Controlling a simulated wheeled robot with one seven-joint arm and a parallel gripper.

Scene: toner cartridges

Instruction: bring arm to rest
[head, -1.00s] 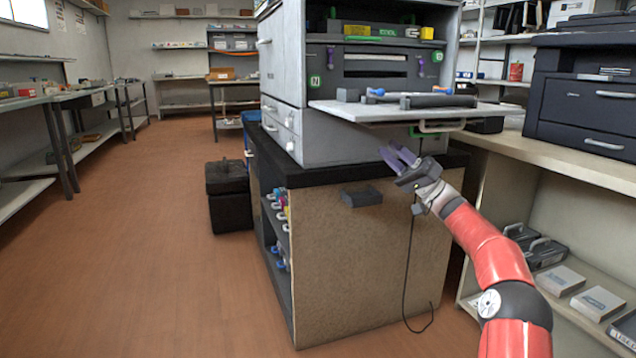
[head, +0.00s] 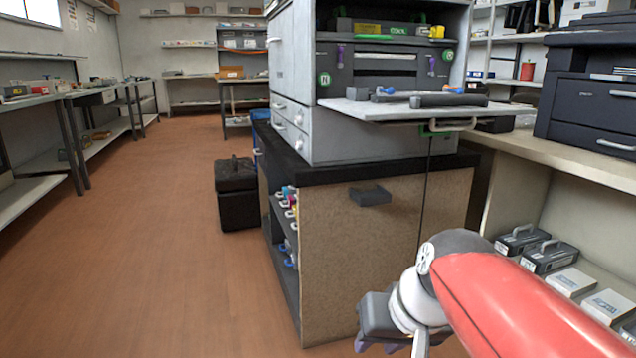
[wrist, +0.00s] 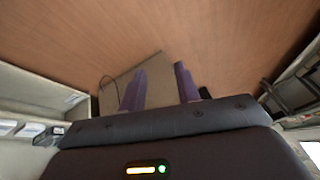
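My gripper (head: 385,345) is low at the bottom of the head view, in front of the cabinet's tan side panel and pointing down. Its purple fingertips only just show there. In the wrist view my gripper (wrist: 160,88) has its two purple fingers spread apart, with only wooden floor and the tan cabinet panel (wrist: 122,82) beyond them. Nothing is held. My red arm comes in from the lower right of the head view.
A large grey printer (head: 340,140) with its front flap (head: 440,112) folded out stands on the dark-topped cabinet (head: 385,215). A dark handle juts from the panel. A shelf bench (head: 575,165) with boxes is at right. Open floor (head: 170,270) lies to the left.

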